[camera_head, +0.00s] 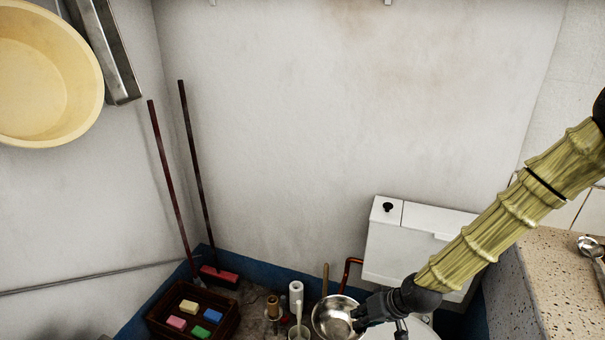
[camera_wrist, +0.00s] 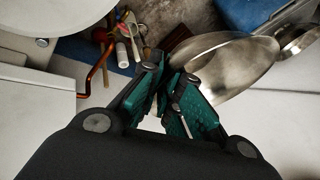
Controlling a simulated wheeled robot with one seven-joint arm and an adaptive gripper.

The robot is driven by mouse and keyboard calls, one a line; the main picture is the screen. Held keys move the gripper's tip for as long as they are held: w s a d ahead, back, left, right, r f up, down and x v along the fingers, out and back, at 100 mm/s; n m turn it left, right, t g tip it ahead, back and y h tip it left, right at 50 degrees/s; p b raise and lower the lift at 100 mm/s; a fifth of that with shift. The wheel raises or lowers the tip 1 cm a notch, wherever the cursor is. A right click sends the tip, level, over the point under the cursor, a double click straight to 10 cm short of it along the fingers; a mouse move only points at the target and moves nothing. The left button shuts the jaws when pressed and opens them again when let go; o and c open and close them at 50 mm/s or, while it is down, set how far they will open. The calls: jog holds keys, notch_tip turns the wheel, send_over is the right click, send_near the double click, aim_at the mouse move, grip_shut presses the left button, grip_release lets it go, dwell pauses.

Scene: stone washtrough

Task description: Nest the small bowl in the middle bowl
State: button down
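A shiny steel bowl (camera_head: 332,316), which I take for the small bowl, is beside my gripper (camera_head: 362,318) at the bottom of the head view. In the wrist view the bowl (camera_wrist: 228,62) is tilted. My gripper (camera_wrist: 167,76) has its teal fingers close together at the near edge of the bowl. It appears shut on the rim, though the contact is partly hidden by the fingers. I cannot make out the middle bowl for certain. Another metal rounded piece (camera_wrist: 300,41) is cut off at the right edge of the wrist view.
A white cistern (camera_head: 420,240) stands behind my arm. A dark crate (camera_head: 165,327) holding coloured sponges, a white roll (camera_head: 296,293) and two long-handled tools stand along the wall. A stone counter (camera_head: 560,290) with a ladle (camera_head: 592,248) is at right. A cream basin (camera_head: 45,75) hangs upper left.

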notch_tip(320, 180, up, 26)
jog(key=p, duration=2.4)
jog(key=shift+w, duration=0.2)
jog(key=shift+f, duration=0.1)
